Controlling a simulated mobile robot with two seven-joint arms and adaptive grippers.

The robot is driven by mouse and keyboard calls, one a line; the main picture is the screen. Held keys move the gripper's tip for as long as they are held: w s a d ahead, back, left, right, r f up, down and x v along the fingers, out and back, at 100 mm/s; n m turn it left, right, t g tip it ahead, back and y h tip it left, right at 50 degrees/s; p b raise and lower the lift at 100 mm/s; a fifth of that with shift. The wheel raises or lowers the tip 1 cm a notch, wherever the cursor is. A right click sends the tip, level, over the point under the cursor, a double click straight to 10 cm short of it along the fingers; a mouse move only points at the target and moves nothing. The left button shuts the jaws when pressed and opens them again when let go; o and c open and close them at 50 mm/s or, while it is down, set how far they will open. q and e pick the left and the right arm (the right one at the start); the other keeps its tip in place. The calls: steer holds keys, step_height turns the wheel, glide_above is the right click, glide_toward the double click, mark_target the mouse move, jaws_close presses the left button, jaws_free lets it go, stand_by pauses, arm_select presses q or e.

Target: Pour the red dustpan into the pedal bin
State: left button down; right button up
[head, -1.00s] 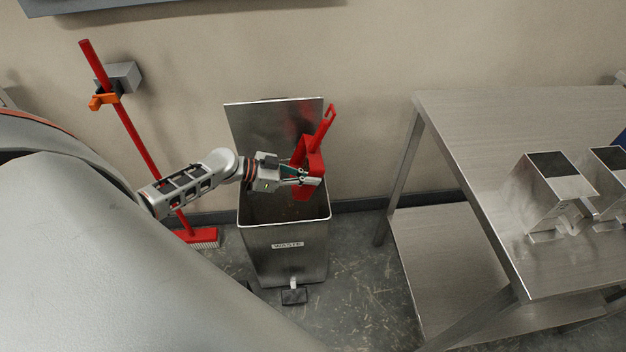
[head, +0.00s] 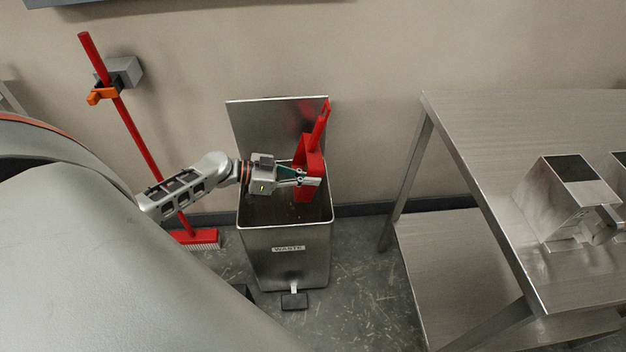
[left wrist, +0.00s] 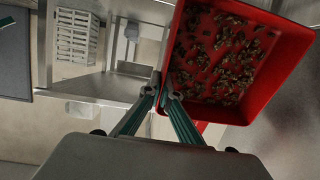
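The red dustpan (head: 309,158) is held over the open mouth of the pedal bin (head: 287,262), its handle pointing up and slightly right. My left gripper (head: 312,182) is shut on the dustpan's wall. In the left wrist view the fingertips (left wrist: 166,92) meet at the edge of the dustpan (left wrist: 212,112), and many brown bits lie spread over its inside. The steel bin bears a WASTE label, and its lid (head: 262,125) stands raised behind the opening. The bin's floor is mostly hidden. My right gripper is not in view.
A red broom (head: 137,140) hangs in a wall holder at the left, its head near the floor beside the bin. A steel table (head: 480,170) with a lower shelf stands right of the bin and carries metal devices (head: 568,205). The bin's pedal (head: 294,301) faces forward.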

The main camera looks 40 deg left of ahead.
arm_select(q)
steer(key=shift+s+a+f+b, duration=0.15)
steer(key=shift+s+b, duration=0.05)
steer(key=shift+b, duration=0.35)
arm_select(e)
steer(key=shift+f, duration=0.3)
arm_select(q)
steer(key=shift+s+a+r+t+h+b, duration=0.2)
steer(key=shift+s+a+t+h+b, duration=0.5)
steer(key=shift+b, duration=1.6)
steer(key=shift+h+b, duration=0.3)
steer(key=shift+b, duration=0.15)
steer(key=shift+s+a+r+t+h+b, duration=0.15)
steer(key=shift+a+r+t+h+b, duration=0.2)
steer(key=shift+b, duration=0.25)
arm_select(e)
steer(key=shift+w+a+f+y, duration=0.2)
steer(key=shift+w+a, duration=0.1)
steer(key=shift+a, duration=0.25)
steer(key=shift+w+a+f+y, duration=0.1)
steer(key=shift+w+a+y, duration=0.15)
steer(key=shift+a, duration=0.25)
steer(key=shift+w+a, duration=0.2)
